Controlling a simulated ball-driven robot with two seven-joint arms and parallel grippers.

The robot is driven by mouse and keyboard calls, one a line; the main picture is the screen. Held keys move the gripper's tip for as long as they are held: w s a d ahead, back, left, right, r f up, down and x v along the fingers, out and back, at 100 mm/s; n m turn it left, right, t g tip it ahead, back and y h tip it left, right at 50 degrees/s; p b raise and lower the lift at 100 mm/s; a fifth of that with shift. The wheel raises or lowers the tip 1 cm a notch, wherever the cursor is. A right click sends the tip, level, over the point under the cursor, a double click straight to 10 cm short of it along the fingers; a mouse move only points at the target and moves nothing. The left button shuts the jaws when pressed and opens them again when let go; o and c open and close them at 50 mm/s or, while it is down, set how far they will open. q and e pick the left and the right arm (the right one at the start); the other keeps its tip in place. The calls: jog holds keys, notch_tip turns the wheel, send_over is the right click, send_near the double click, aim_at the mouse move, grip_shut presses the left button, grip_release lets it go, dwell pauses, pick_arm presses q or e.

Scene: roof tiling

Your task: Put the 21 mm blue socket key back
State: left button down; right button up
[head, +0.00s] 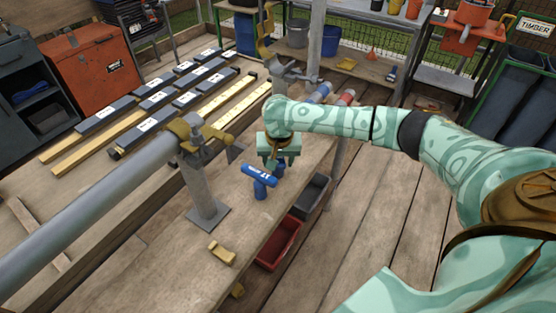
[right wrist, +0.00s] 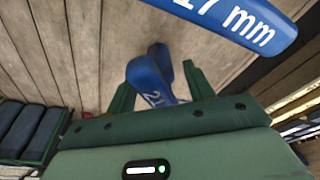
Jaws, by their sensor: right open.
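My right gripper (head: 280,158) hangs over the right edge of the wooden bench. In the right wrist view its two green fingers (right wrist: 160,88) are open. A blue key marked "21" (right wrist: 150,78) lies between or just beyond the fingers, with a gap showing on at least one side; I cannot tell whether it touches them. In the head view, a bit of blue (head: 278,169) shows under the gripper. A blue T-handled key (head: 258,174) stands upright in front of it; its handle, ending in "7 mm" (right wrist: 235,20), crosses the wrist view's top. My left gripper is out of view.
A red bin (head: 279,243) and a dark grey bin (head: 309,194) sit by the bench's right edge. A steel post with a clamp (head: 203,185) stands left of the key. Blue (head: 320,92) and red (head: 346,97) cylindrical items lie behind my arm.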

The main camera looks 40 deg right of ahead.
jog(key=p+v, duration=0.7)
jog(key=v, duration=0.5)
jog(key=shift+w+r, duration=0.1)
